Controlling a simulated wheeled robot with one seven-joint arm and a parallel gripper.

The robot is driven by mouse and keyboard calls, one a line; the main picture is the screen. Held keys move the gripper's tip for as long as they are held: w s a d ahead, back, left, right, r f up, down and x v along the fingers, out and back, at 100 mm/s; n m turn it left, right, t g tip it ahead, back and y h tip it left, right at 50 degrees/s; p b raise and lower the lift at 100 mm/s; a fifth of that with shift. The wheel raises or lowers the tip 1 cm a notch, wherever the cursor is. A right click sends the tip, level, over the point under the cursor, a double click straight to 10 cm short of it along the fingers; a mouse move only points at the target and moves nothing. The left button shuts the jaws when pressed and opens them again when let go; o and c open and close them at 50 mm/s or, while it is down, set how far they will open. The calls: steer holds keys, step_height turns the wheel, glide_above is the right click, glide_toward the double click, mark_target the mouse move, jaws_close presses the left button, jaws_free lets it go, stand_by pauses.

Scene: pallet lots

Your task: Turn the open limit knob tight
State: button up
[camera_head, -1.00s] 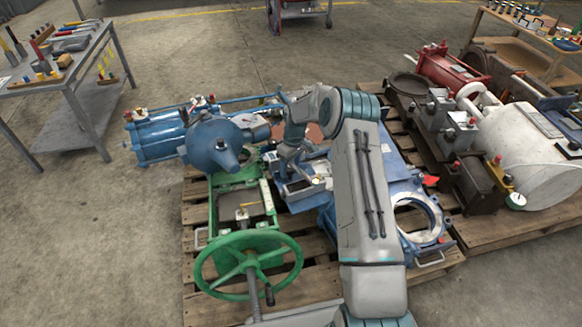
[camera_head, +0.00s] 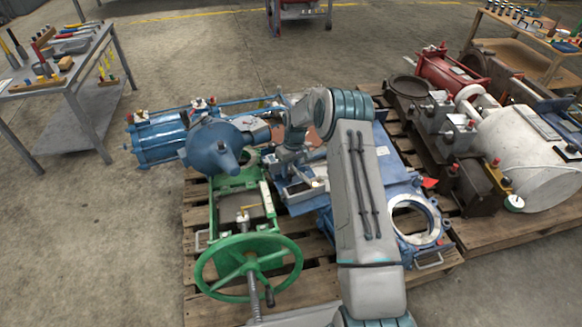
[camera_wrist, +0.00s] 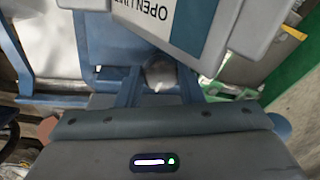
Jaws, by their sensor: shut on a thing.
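The open limit knob (camera_wrist: 160,73) is a small grey round knob, seen in the wrist view just below an upside-down plate (camera_wrist: 152,22) whose visible lettering reads "OPEN LIMIT", partly cut off. My gripper (camera_wrist: 160,82) has its two fingers on either side of the knob and is shut on it. The knob's lower part and the finger contact are partly hidden. In the head view my wrist reaches down to a blue unit (camera_head: 302,193) on the pallet, and the knob cannot be made out there.
A green valve frame with a handwheel (camera_head: 249,267) stands close on the left. A blue actuator (camera_head: 212,148) lies behind it. A white cylinder (camera_head: 520,145) and dark valve bodies fill the right pallet. A tool table (camera_head: 70,80) stands at far left, with clear floor between.

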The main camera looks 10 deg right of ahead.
mark_target(291, 172)
steer(key=m+p, duration=0.1)
steer(key=m, duration=0.4)
steer(key=shift+a+m+t+p, duration=0.1)
steer(key=shift+m+t+p, duration=0.2)
steer(key=m+h+p, duration=0.1)
steer(key=m, duration=0.4)
steer(key=shift+s+a, duration=0.1)
steer(key=shift+m, duration=0.4)
steer(key=o, duration=1)
steer(key=shift+c, duration=0.2)
step_height(291, 172, up, 14)
steer(key=p, duration=0.4)
steer(key=shift+s, duration=0.25)
steer(key=shift+f, duration=0.1)
